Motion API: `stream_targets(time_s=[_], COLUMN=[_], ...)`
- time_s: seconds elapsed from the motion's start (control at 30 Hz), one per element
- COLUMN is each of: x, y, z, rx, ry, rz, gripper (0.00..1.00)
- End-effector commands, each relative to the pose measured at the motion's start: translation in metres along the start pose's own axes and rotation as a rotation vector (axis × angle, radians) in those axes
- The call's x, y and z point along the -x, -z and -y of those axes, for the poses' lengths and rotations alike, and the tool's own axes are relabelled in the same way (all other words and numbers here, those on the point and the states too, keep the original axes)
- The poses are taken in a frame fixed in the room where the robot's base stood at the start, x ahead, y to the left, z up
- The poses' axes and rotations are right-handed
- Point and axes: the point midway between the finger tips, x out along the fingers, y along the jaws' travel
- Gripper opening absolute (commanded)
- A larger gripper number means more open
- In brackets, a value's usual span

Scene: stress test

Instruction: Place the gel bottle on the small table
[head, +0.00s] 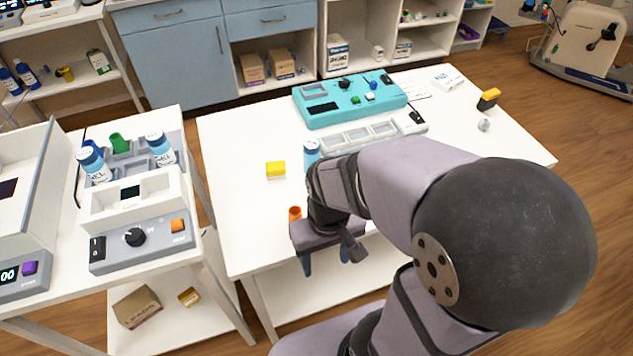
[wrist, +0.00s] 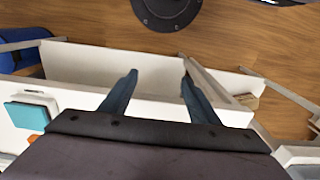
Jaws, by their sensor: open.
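I cannot tell which table is the small one. My gripper (head: 325,258) is over the front edge of the middle table, pointing down. In the wrist view my gripper (wrist: 158,85) is open, with nothing between its fingers.
The middle table holds a yellow block (head: 276,170), an orange cup (head: 295,213), a teal device (head: 350,100) and a grey tray (head: 370,133). A grey control box (head: 140,245) stands at the left table's front. The middle table's left part is mostly clear.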

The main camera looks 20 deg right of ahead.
Motion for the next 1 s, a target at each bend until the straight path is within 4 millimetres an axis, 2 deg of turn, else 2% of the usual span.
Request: stream_targets(time_s=[0.17,0.27,0.37,0.5,0.6,0.67,0.8,1.0], x=[0.007,0.019,0.037,0.064,0.075,0.075,0.063,0.043], y=[0.009,0.03,0.061,0.114,0.149,0.167,0.198,0.22], z=[-0.005,-0.015,-0.03,-0.053,-0.065,-0.068,-0.068,-0.064], rx=[0.006,0.018,0.041,0.087,0.12,0.133,0.142,0.117], ry=[-0.01,-0.032,-0.065,-0.114,-0.134,-0.137,-0.116,-0.073], rz=[-0.028,-0.092,-0.193,-0.368,-0.493,-0.564,-0.713,-0.884], gripper=[0.56,0.56,0.56,0.56,0.56,0.56,0.56,0.56])
